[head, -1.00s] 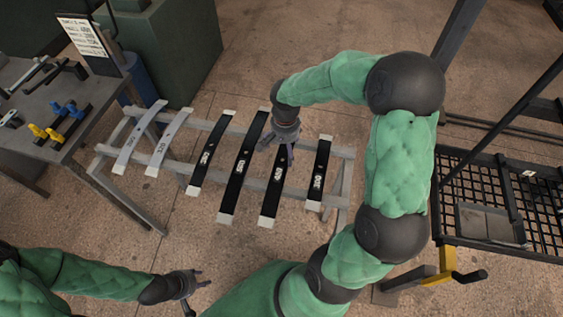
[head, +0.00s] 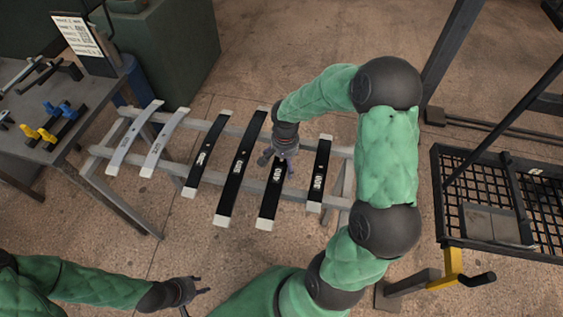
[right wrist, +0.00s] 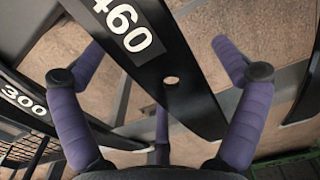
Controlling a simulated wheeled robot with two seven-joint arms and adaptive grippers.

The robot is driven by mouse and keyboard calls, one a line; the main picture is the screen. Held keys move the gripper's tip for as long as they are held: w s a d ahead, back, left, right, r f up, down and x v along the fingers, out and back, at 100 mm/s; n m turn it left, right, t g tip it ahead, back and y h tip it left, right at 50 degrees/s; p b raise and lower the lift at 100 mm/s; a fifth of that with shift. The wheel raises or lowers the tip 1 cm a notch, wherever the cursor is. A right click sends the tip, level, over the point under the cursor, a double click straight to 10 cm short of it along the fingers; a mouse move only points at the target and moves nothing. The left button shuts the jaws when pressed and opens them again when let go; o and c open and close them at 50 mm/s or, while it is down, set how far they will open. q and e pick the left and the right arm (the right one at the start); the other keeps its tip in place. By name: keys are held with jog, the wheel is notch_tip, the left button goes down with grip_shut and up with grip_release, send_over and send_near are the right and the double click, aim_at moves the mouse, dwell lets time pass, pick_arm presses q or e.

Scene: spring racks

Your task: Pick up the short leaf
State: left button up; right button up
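Several black leaves lie side by side across a grey rack. The rightmost black leaf (head: 318,176) looks the shortest; a leaf marked 300 (right wrist: 22,98) shows at the left of the right wrist view. My right gripper (head: 278,164) is open over the leaf to the left of the shortest one (head: 271,198). In the right wrist view this leaf, marked 460 (right wrist: 165,62), runs between the spread purple fingers, with a hole near its end. The hand hides its far part in the head view. My left gripper (head: 197,300) is open and empty, low at the left.
Two more black leaves (head: 240,168) and two silver leaves (head: 165,143) lie on the rack (head: 340,152) further left. A workbench (head: 60,150) with yellow and blue tools stands at the left. A black mesh shelf (head: 475,190) stands at the right.

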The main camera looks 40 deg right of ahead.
aim_at(285, 160)
jog(key=c, duration=1.1)
jog(key=shift+w+r, duration=0.1)
jog(key=shift+r, duration=0.1)
jog(key=shift+d+r, duration=0.1)
jog(key=shift+r, duration=0.15)
jog(key=r+p, duration=0.1)
jog(key=r, duration=0.2)
jog(key=shift+s+r+p, duration=0.15)
jog(key=shift+s+p, duration=0.05)
jog(key=shift+p, duration=0.1)
jog(key=s+a+r+p, duration=0.1)
jog(key=s+a+r, duration=0.1)
jog(key=s+r, duration=0.1)
jog(key=s+a+r+p, duration=0.2)
jog(key=s+r, duration=0.1)
jog(key=s, duration=0.2)
jog(key=s+a+r+p, duration=0.1)
jog(key=s+a+r, duration=0.1)
jog(key=s+r, duration=0.1)
jog(key=shift+s+a, duration=0.35)
jog(key=shift+s, duration=0.1)
